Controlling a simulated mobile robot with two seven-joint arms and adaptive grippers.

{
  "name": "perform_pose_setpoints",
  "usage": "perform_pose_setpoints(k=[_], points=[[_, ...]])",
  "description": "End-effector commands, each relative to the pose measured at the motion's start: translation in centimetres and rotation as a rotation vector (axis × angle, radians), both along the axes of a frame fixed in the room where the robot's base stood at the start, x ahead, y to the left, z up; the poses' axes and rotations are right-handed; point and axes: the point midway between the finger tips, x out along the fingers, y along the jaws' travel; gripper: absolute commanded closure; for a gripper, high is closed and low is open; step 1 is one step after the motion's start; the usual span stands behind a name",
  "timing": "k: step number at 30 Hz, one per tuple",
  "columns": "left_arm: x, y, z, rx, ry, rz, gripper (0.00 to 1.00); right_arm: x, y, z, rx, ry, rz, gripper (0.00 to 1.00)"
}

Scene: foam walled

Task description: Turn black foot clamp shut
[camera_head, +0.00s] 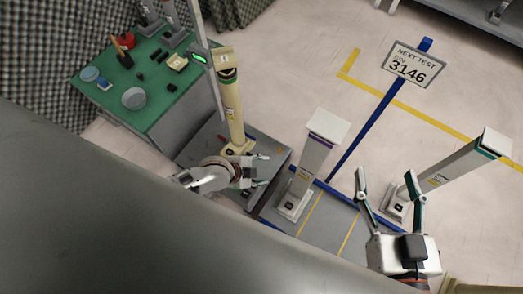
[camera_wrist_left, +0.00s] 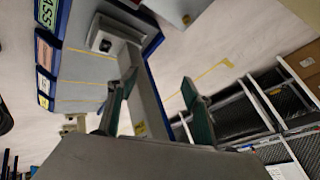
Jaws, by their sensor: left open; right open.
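A white column (camera_head: 315,150) stands on a grey bench with a small black clamp (camera_head: 288,206) at its foot. A cream column (camera_head: 231,105) stands to its left, its foot beside my left gripper (camera_head: 258,172). A third white column (camera_head: 450,170) is at the right, with a dark clamp (camera_head: 398,208) on its foot. In the left wrist view my left gripper (camera_wrist_left: 158,98) is open, with a grey column and its foot with a black clamp (camera_wrist_left: 105,45) showing beyond the fingers. My right gripper (camera_head: 387,185) is open and empty, near the third column's foot. Whether any clamp is turned shut is too small to tell.
A green-topped table (camera_head: 165,105) with small tools and a bowl stands at the left. A blue post holds a sign (camera_head: 413,65) behind the columns. Yellow lines mark the bench and floor. Open floor lies behind. Racks and a cardboard box (camera_wrist_left: 303,65) show in the left wrist view.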

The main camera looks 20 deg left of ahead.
Motion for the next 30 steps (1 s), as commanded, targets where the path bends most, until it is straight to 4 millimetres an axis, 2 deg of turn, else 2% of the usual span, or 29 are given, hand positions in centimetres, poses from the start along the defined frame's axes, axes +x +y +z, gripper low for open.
perform_pose_setpoints(k=[3, 10, 30], points=[[-0.5, -0.8, 1.6, -0.028, -0.027, 0.005, 0.5, 0.1, 0.0, 0.5, 0.0, -0.009, 0.0, 0.38], [-1.0, -1.6, 3.5, -0.06, -0.059, 0.011, 0.5, 0.2, 0.0, 0.9, 0.0, -0.015, 0.0, 0.38], [-1.1, -1.7, 3.8, -0.068, -0.065, 0.012, 0.5, 0.2, 0.0, 0.9, 0.0, -0.015, 0.0, 0.38]])
